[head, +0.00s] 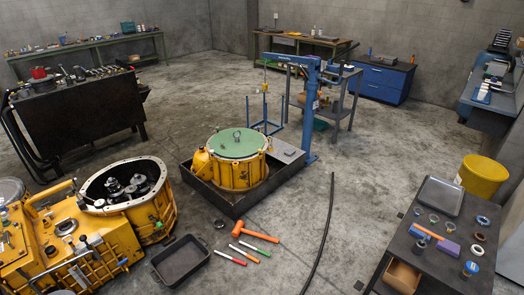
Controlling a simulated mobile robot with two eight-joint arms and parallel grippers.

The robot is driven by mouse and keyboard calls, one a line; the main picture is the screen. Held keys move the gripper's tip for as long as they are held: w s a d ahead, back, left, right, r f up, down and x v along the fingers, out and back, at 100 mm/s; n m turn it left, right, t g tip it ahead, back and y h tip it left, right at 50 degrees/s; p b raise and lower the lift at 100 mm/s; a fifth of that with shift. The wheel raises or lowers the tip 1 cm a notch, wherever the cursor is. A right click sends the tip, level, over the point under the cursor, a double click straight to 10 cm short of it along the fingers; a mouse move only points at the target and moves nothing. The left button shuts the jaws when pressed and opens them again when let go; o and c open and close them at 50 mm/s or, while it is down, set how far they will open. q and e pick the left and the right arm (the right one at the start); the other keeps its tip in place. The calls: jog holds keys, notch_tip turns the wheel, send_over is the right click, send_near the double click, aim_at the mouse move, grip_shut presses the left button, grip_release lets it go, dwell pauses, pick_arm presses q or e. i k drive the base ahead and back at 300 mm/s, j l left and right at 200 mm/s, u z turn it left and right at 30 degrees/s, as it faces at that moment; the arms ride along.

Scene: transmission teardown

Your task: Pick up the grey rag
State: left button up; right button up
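I cannot make out a grey rag for certain anywhere in the head view. A flat grey rectangular tray-like piece (440,196) lies at the far end of the dark table (456,275) on the right. On that table there are also a purple block (448,248), an orange-and-blue tool (428,231) and several small cups and rings. Neither of my grippers is in view.
A yellow transmission housing (92,235) stands at the lower left. A green-topped yellow unit (238,160) sits in a dark tray by a blue crane (309,100). A black pan (181,260), orange mallet (255,232) and dark hose (324,230) lie on the floor.

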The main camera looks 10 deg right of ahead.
aim_at(290, 152)
jog(key=z, duration=0.2)
jog(key=i+j+z, duration=0.1)
jog(key=i+z, duration=0.15)
jog(key=i, duration=0.85)
jog(key=i+z, duration=0.45)
jog(key=i, duration=0.25)
jog(key=i+j+z, duration=0.15)
jog(key=i+z, duration=0.3)
jog(key=i, duration=0.3)
jog(key=i+u, duration=0.1)
jog(key=i, duration=0.35)
jog(key=i+l+u, duration=0.15)
jog(key=i, duration=0.3)
jog(key=i+l+u, duration=0.1)
jog(key=i, duration=0.35)
jog(key=i+j+u, duration=0.15)
jog(key=i+u, duration=1.05)
jog(key=i+l+u, duration=0.1)
jog(key=i+u, duration=0.3)
jog(key=i, duration=0.05)
